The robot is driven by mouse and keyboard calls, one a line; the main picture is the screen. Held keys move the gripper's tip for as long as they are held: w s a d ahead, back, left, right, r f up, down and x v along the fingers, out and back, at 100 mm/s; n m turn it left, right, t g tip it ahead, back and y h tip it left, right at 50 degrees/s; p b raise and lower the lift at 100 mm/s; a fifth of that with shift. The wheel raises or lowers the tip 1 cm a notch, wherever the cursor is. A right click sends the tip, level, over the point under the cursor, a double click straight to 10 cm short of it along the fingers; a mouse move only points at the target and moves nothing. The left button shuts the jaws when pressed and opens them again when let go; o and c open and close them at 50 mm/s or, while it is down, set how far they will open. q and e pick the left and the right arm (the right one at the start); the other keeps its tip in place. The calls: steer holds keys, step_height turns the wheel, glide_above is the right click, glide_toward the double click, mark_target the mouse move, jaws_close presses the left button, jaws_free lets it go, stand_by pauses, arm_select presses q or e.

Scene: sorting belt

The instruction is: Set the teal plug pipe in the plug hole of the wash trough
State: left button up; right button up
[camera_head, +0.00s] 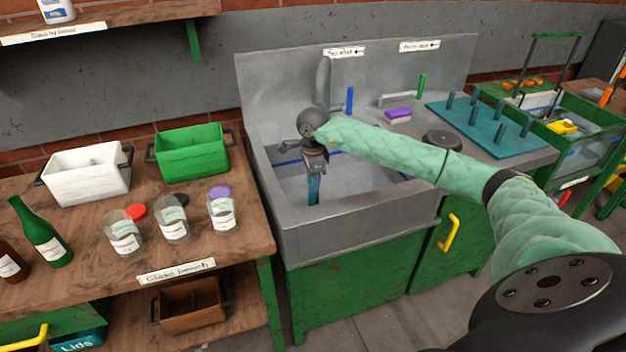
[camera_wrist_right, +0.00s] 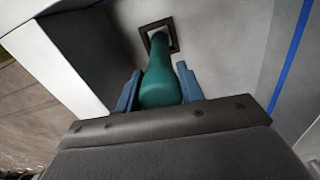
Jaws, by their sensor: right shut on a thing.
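The wash trough (camera_head: 350,215) is the grey metal basin in the middle of the head view. My right gripper (camera_head: 314,174) points down inside it, shut on the teal plug pipe (camera_head: 313,190), which stands roughly upright. In the right wrist view the teal plug pipe (camera_wrist_right: 162,80) sits between the two blue fingers of my right gripper (camera_wrist_right: 158,72). Its far, narrow end overlaps the dark square-framed plug hole (camera_wrist_right: 172,44) in the trough floor. I cannot tell whether the end is in the hole or above it. My left gripper is not in view.
The trough walls enclose the gripper, with a blue line (camera_wrist_right: 292,55) along one side. A tap (camera_head: 323,85) rises behind. A teal peg board (camera_head: 490,130) and purple sponge (camera_head: 398,114) lie right. Left, a bench holds jars (camera_head: 172,225), bottles and bins (camera_head: 190,155).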

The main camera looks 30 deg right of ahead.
steer(key=shift+f+b, duration=0.35)
steer(key=shift+f, duration=0.1)
stand_by(0.3)
steer(key=o, duration=0.9)
step_height(320, 180, up, 6)
steer(key=shift+r+b, duration=0.2)
steer(key=shift+b, duration=0.6)
steer(key=shift+r, duration=0.75)
